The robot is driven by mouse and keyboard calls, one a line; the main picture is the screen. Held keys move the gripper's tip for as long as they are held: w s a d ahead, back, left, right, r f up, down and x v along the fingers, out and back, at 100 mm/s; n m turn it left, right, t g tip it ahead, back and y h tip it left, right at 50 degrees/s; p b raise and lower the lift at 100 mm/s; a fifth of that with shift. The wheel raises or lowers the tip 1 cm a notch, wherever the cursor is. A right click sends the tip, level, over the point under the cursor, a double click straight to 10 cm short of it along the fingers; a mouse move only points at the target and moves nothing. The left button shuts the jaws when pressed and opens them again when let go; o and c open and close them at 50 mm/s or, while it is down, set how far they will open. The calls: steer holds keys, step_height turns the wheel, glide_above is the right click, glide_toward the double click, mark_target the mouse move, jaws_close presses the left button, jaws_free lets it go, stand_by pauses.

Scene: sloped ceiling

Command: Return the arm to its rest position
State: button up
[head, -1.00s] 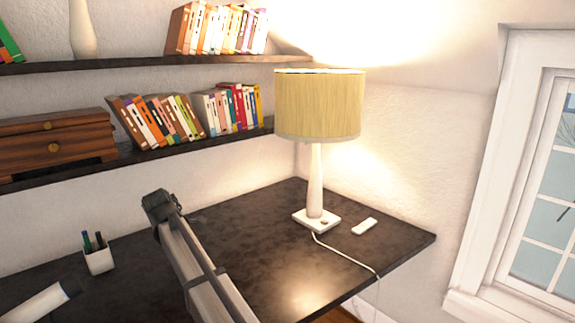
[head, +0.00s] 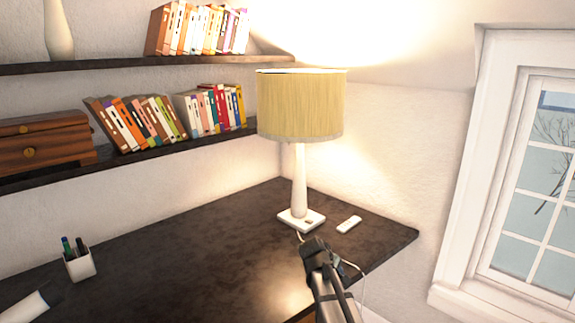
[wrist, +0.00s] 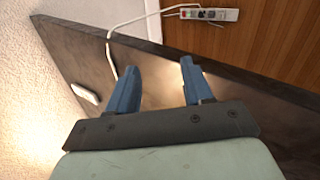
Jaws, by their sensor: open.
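My gripper (wrist: 160,75) shows in the wrist view with its two blue fingers apart and nothing between them. It is above the dark desk (wrist: 75,50), near the desk's edge, with the wooden floor beyond. In the head view my arm rises from the bottom edge, right of centre, in front of the desk (head: 200,265). Its top end is just below the lamp base. The fingers cannot be made out in that view.
A lit lamp (head: 300,105) stands on the desk beside a small white remote-like object (head: 348,224). Its cord runs over the edge to a power strip (wrist: 210,14) on the floor. A pen cup (head: 79,264) stands at left. Shelves with books (head: 135,122) line the wall. A window (head: 530,190) is at right.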

steer(key=s+d+f+m+g+y, duration=0.1)
steer(key=s+d+f+m+g, duration=0.15)
steer(key=s+f, duration=0.95)
steer(key=s+d+f+m+g+y, duration=0.1)
steer(key=s+d+f+m+g, duration=0.15)
steer(key=s+f, duration=0.95)
steer(key=s+a+f+m+g+y, duration=0.1)
steer(key=s+f+m+g, duration=0.1)
steer(key=s+f, duration=0.7)
steer(key=s+a+f+m+g+y, duration=0.2)
steer(key=s+f, duration=0.7)
steer(key=s, duration=0.9)
steer(key=shift+f+m+g, duration=0.25)
steer(key=shift+m+g, duration=0.25)
steer(key=shift+g, duration=0.6)
